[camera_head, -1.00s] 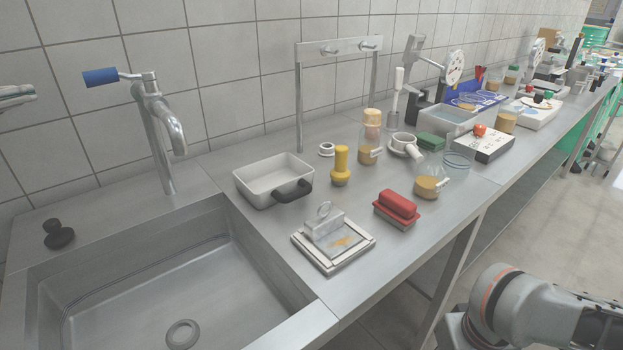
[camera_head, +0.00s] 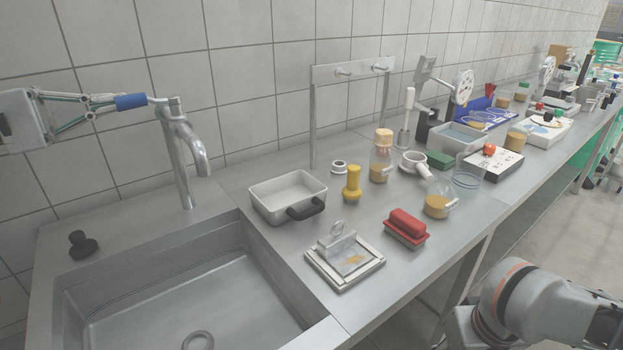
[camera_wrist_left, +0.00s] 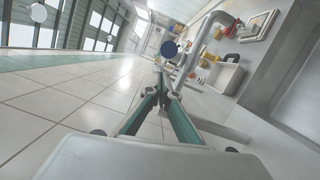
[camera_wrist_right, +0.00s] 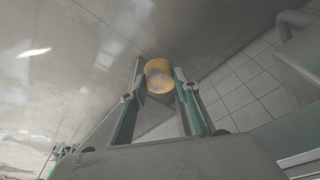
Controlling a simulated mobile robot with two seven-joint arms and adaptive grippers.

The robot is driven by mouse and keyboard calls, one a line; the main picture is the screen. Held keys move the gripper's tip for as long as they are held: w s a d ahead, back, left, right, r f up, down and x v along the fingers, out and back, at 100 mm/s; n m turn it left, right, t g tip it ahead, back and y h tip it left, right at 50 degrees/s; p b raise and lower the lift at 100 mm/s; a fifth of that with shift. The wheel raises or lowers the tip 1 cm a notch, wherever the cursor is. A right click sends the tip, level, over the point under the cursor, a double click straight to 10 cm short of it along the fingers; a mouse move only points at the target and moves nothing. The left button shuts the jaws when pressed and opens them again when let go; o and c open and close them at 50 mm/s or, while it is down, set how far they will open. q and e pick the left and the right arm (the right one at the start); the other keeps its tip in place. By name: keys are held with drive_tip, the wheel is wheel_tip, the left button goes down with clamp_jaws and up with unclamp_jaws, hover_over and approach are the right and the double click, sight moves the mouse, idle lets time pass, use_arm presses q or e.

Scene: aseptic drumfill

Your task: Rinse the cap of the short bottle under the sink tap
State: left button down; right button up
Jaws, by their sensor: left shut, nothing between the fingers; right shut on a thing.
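The sink tap (camera_head: 188,150) stands behind the steel sink (camera_head: 180,300), with a blue lever handle (camera_head: 131,101). My left gripper (camera_head: 117,104) is shut and empty, its tips at the free end of the handle; contact is unclear. In the left wrist view the handle end (camera_wrist_left: 169,49) shows just beyond the tips (camera_wrist_left: 161,80). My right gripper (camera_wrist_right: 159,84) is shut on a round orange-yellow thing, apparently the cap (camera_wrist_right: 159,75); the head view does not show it. A short round bottle (camera_head: 437,205) with amber contents stands on the counter, apparently uncapped. No water is visible.
A white tub (camera_head: 275,187) with a black handle, a framed plate (camera_head: 345,272) and a red-topped block (camera_head: 406,228) stand right of the sink. A capped taller bottle (camera_head: 381,165) is behind them. A black knob (camera_head: 82,245) sits at the sink's left corner.

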use_arm(q)
drive_tip(key=shift+s+d+r, duration=0.2)
drive_tip(key=shift+s+d, duration=0.05)
drive_tip(key=shift+s, duration=0.25)
use_arm(e)
drive_tip(key=shift+r, duration=0.4)
use_arm(q)
drive_tip(key=shift+s+d, duration=0.25)
drive_tip(key=shift+d, duration=0.05)
use_arm(e)
drive_tip(key=shift+w+r, duration=0.1)
use_arm(q)
drive_tip(key=shift+s+d+f+n+t+y, duration=0.15)
drive_tip(key=shift+s+n+t+y, duration=0.15)
drive_tip(key=shift+n+t+y, duration=0.3)
